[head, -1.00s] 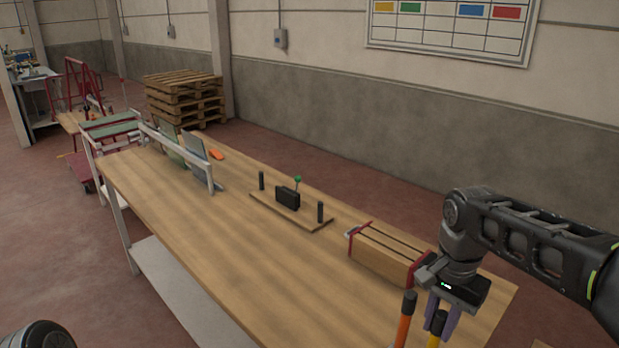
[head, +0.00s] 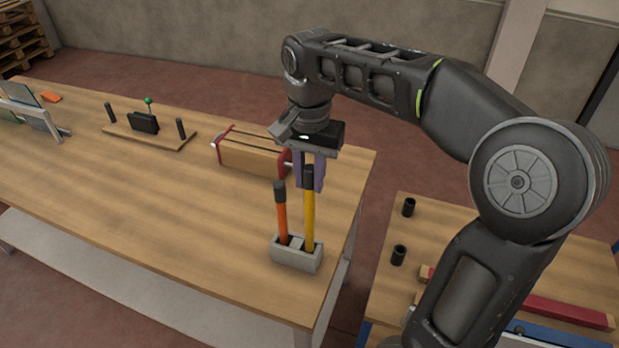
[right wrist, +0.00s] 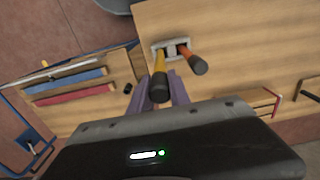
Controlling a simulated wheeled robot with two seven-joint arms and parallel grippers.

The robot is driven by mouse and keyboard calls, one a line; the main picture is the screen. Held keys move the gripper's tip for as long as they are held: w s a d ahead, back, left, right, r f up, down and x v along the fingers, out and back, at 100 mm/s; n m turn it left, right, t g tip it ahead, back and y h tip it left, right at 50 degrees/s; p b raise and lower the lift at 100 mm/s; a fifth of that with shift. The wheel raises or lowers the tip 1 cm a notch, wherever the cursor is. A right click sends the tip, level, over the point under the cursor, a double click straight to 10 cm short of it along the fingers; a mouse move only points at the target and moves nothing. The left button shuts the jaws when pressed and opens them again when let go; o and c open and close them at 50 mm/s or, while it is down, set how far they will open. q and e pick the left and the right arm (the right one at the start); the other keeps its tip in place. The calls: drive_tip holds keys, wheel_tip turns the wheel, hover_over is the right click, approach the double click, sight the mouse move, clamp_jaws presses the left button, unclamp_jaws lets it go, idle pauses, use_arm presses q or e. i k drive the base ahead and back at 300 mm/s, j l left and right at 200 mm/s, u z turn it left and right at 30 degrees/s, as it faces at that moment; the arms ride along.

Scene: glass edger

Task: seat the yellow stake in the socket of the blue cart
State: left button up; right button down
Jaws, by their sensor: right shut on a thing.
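The yellow stake (head: 309,222) stands upright with its lower end in a grey block holder (head: 290,262), beside an orange stake (head: 283,218). My right gripper (head: 309,184) is shut on its black top end. In the right wrist view the yellow stake (right wrist: 160,62) lies between the fingers. The cart (head: 386,222), with a wooden deck and blue frame parts, stands right of the workbench. Two black sockets, one farther (head: 409,207) and one nearer (head: 399,255), stand on its deck. My left gripper is out of view.
On the workbench (head: 130,205) are a red-ended wooden box (head: 250,155) behind the holder and a board with dark posts (head: 150,138) farther left. A red bar (head: 560,310) and a blue bar (head: 560,338) lie on the cart. My right arm hides part of the cart.

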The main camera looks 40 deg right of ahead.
sight(408, 214)
drive_tip(key=k, duration=1)
